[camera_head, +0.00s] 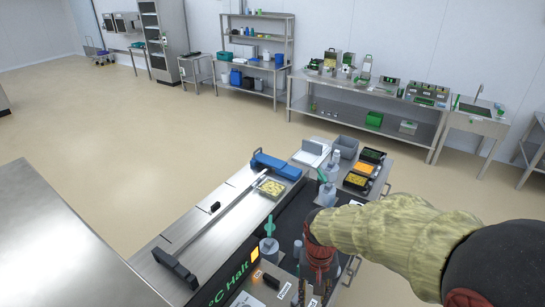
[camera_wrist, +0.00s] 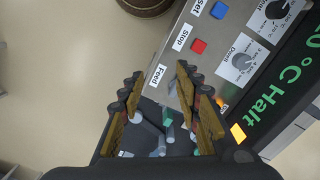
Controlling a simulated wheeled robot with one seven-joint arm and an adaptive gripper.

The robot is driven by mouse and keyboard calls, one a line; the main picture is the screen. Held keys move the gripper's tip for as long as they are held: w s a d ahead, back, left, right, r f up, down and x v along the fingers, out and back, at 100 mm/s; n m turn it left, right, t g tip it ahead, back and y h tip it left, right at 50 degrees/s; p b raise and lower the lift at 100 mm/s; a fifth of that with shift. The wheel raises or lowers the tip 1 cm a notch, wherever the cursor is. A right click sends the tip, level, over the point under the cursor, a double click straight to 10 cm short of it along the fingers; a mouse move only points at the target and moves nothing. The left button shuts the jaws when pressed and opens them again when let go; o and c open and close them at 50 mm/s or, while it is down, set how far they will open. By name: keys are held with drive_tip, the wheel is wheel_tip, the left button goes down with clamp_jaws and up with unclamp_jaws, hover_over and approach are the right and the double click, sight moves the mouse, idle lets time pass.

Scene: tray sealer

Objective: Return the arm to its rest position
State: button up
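My gripper (camera_wrist: 158,72) is open in the wrist view, with its two orange-brown fingers apart and nothing gripped between them. In the head view my gripper (camera_head: 318,272) points down at the front side of the tray sealer (camera_head: 150,262), near its control panel. My arm (camera_head: 400,235), in a pale yellow knitted sleeve, reaches in from the lower right. In the wrist view the panel (camera_wrist: 215,35) lies beyond the fingertips, with a red button (camera_wrist: 198,46), a blue button (camera_wrist: 219,10) and a dial (camera_wrist: 278,10). Whether the fingers touch anything cannot be told.
A yellow-filled tray (camera_head: 270,187) lies on the sealer beside a blue clamp-like part (camera_head: 276,165). Bottles with green tops (camera_head: 268,243) stand close to my gripper. A side table (camera_head: 378,186) holds bins and trays. A steel worktop (camera_head: 60,250) is at left; open floor lies beyond.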

drive_tip(key=s+d+r+t+b, duration=0.3)
drive_tip(key=s+b, duration=0.2)
drive_tip(key=b, duration=0.2)
drive_tip(key=s+d+r+n+t+b, duration=0.1)
drive_tip(key=s+d+r+t+b, duration=0.2)
drive_tip(key=s+b, duration=0.3)
drive_tip(key=shift+s+d+b, duration=0.3)
drive_tip(key=shift+d+b, duration=0.2)
drive_tip(key=shift+d, duration=0.3)
drive_tip(key=shift+a+r, duration=0.15)
drive_tip(key=shift+r, duration=0.05)
